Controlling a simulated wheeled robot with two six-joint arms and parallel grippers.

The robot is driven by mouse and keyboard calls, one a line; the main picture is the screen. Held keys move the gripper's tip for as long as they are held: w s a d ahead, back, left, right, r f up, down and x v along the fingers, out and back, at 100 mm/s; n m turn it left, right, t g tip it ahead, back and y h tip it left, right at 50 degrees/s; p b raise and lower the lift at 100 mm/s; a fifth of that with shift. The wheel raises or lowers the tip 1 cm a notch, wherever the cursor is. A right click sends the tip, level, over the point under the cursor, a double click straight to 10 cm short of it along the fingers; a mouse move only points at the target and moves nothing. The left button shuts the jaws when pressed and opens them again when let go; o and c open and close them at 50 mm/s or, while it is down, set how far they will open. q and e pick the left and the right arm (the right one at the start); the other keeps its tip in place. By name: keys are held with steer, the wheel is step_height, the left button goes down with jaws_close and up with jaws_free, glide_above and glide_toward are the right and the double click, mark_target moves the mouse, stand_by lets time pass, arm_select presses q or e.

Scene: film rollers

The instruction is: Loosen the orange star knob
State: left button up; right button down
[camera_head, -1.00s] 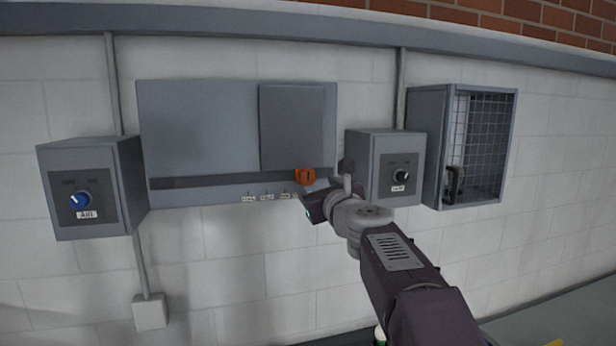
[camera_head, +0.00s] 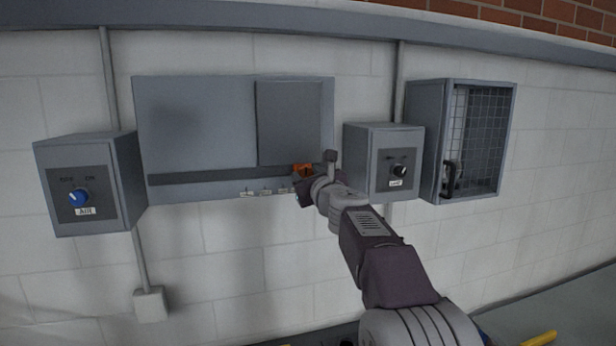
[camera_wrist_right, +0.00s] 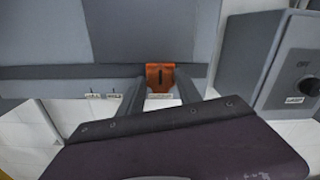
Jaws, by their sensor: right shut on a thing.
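The orange star knob (camera_head: 303,169) sits on the dark slot at the lower right of the grey wall panel (camera_head: 190,120). It also shows in the right wrist view (camera_wrist_right: 160,74), between the fingers. My right gripper (camera_wrist_right: 160,88) is shut on the knob, with one dark finger on either side. In the head view the right gripper (camera_head: 303,180) covers the knob's lower part. A raised grey plate (camera_head: 290,120) is on the panel just above the knob. My left gripper is not in view.
Small white labels (camera_head: 262,192) line the panel's lower edge. A box with a blue switch (camera_head: 78,197) is at left. A box with a black switch (camera_head: 398,171) and a mesh-front cabinet (camera_head: 482,140) are close on the right.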

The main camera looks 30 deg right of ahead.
steer(key=shift+f, duration=0.1)
steer(key=n+b, duration=0.1)
steer(key=n, duration=0.2)
steer(key=shift+f+n, duration=0.1)
steer(key=shift+n, duration=0.2)
steer(key=n+b, duration=0.1)
steer(key=n, duration=0.4)
steer(key=shift+a+n, duration=0.1)
steer(key=shift+n, duration=0.2)
steer(key=n+b, duration=0.1)
steer(key=n, duration=0.3)
steer(key=shift+f+b, duration=0.1)
steer(key=shift+b, duration=0.25)
steer(key=shift+n+b, duration=0.7)
steer(key=shift+n, duration=1.7)
steer(key=shift+r, duration=0.2)
steer(key=c, duration=0.9)
jaws_free()
steer(key=shift+o, duration=0.4)
steer(key=shift+w, duration=0.1)
steer(key=shift+f, duration=0.1)
